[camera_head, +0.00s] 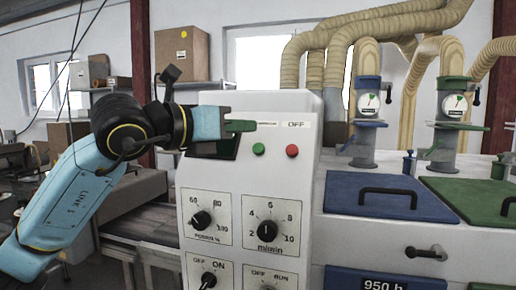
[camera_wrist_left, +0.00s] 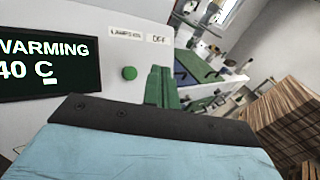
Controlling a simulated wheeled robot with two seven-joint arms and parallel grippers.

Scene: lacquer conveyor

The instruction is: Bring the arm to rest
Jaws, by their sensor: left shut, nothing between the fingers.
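My left arm comes in from the left in the head view. Its gripper (camera_head: 240,126) is shut and empty, with green fingers pointing right. It is in front of the upper part of the white control panel (camera_head: 232,175) and covers part of the dark display (camera_head: 222,149). I cannot tell whether it touches the panel. In the left wrist view the green fingers (camera_wrist_left: 158,86) are together, right of the green button (camera_wrist_left: 129,73). The display (camera_wrist_left: 40,66) there reads "WARMING 40 C", partly cut off. My right gripper is not in view.
The panel has a green button (camera_head: 258,149), a red button (camera_head: 292,150) and several black knobs, such as the m/min dial (camera_head: 267,231). Blue (camera_head: 385,196) and green (camera_head: 470,198) lids with hoses stand right. Stacked boards (camera_wrist_left: 285,115) show in the wrist view.

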